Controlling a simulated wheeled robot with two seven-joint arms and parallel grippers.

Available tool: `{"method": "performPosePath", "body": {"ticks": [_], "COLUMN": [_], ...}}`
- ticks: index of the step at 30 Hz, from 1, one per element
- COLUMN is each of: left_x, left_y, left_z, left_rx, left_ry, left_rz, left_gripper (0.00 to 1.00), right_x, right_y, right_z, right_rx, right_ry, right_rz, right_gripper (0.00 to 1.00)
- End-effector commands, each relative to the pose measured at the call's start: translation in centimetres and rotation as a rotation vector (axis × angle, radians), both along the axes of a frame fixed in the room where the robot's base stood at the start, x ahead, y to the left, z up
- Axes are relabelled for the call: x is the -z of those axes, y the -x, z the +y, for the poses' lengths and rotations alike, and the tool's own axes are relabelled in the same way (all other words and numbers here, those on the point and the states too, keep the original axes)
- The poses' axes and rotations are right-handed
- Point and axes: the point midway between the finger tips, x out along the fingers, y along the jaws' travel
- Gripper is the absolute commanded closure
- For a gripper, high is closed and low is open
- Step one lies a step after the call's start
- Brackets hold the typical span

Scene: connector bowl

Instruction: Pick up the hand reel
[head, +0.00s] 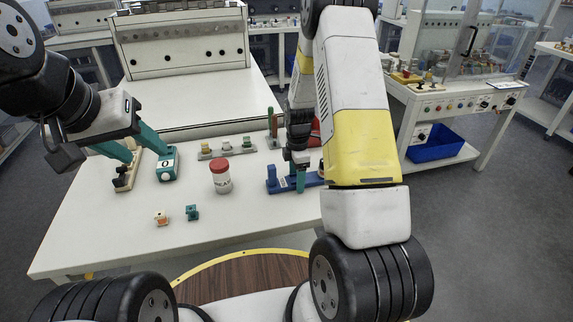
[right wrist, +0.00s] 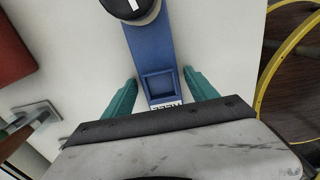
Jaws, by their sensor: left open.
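A blue device (head: 284,184) with an upright post lies on the white table, right of centre. I take it for the hand reel, but cannot be sure. In the right wrist view its blue body (right wrist: 155,50) carries a black disc marked 1 and a square recess. My right gripper (head: 300,185) is open over it, with its teal fingers (right wrist: 160,78) on either side of the body. My left gripper (head: 143,150) is open and empty at the table's left, near a teal box (head: 168,172) with a white dial marked 0.
A red-capped jar (head: 221,178) stands mid-table. Two small connectors, orange-and-white (head: 161,218) and teal (head: 192,212), lie in front. A grey strip (head: 228,151) with several parts lies behind. A beige block with black knobs (head: 124,178) is at left.

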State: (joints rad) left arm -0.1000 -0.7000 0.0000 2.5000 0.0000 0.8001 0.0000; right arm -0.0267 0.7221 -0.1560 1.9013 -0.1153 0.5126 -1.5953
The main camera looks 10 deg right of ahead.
Motion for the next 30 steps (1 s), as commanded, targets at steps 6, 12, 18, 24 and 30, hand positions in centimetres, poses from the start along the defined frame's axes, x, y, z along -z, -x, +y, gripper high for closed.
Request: {"method": "performPosePath", "body": {"ticks": [6, 12, 18, 24, 30], "left_x": [0.0, 0.0, 0.0, 0.0, 0.0], "left_y": [0.0, 0.0, 0.0, 0.0, 0.0], "left_z": [0.0, 0.0, 0.0, 0.0, 0.0], "left_rx": [0.0, 0.0, 0.0, 0.0, 0.0], "left_ry": [0.0, 0.0, 0.0, 0.0, 0.0], "left_rz": [0.0, 0.0, 0.0, 0.0, 0.0], "left_gripper": [0.51, 0.51, 0.51, 0.51, 0.51], "right_x": [0.0, -0.1, -0.2, -1.5, -3.8], "right_y": [0.0, 0.0, -0.1, -0.1, 0.6], "right_z": [0.0, 0.0, 0.0, 0.0, 0.3], "right_rx": [0.0, 0.0, 0.0, -0.001, -0.002], "right_ry": [0.0, 0.0, 0.0, 0.0, 0.0], "right_rz": [0.0, -0.001, -0.002, -0.004, -0.001], "right_gripper": [0.79, 1.0, 1.0, 1.0, 1.0]}}
